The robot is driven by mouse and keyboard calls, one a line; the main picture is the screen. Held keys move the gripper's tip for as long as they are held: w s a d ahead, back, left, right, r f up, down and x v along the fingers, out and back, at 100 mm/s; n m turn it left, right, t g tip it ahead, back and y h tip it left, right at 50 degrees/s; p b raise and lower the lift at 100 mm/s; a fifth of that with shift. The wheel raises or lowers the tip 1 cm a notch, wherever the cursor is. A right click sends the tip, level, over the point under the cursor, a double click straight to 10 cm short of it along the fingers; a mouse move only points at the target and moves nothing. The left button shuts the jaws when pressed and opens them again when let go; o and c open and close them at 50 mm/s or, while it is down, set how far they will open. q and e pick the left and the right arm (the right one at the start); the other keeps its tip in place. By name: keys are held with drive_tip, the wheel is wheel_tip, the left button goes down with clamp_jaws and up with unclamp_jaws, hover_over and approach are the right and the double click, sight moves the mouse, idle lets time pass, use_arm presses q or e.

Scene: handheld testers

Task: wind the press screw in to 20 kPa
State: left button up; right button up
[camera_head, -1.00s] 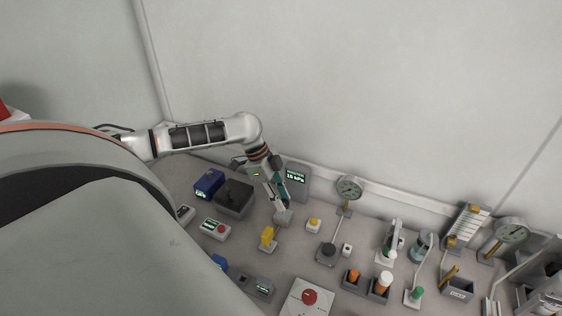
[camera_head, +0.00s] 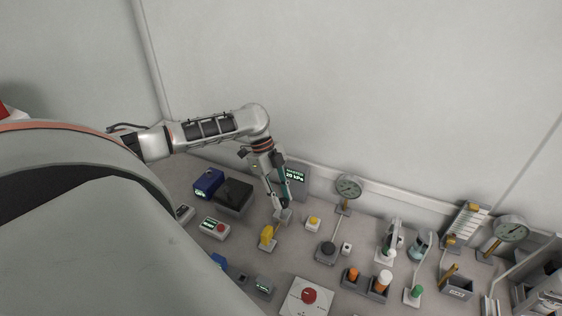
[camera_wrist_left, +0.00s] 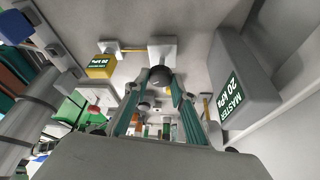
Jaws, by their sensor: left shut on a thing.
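The press is a small pale block (camera_head: 284,216) on the bench, also in the left wrist view (camera_wrist_left: 163,48). My left gripper (camera_head: 280,208) reaches down to it from above. In the left wrist view its fingers (camera_wrist_left: 158,88) are shut on the dark round knob of the press screw (camera_wrist_left: 160,76). The grey master display (camera_head: 294,176) behind the press reads 20 kPa, also in the left wrist view (camera_wrist_left: 230,100). A yellow handheld tester (camera_head: 267,233) sits beside the press, joined by a brass tube; its screen (camera_wrist_left: 98,63) seems to read 20 kPa. My right gripper is out of view.
A dark box (camera_head: 234,194) and a blue device (camera_head: 208,183) stand left of the press. A yellow button (camera_head: 313,223), a round gauge (camera_head: 348,187) and a red-knobbed panel (camera_head: 309,296) stand nearby. The wall runs close behind.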

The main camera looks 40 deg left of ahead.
use_arm(q)
drive_tip(key=o, duration=1.1)
drive_tip(key=v, duration=1.2)
drive_tip(key=shift+r, duration=0.1)
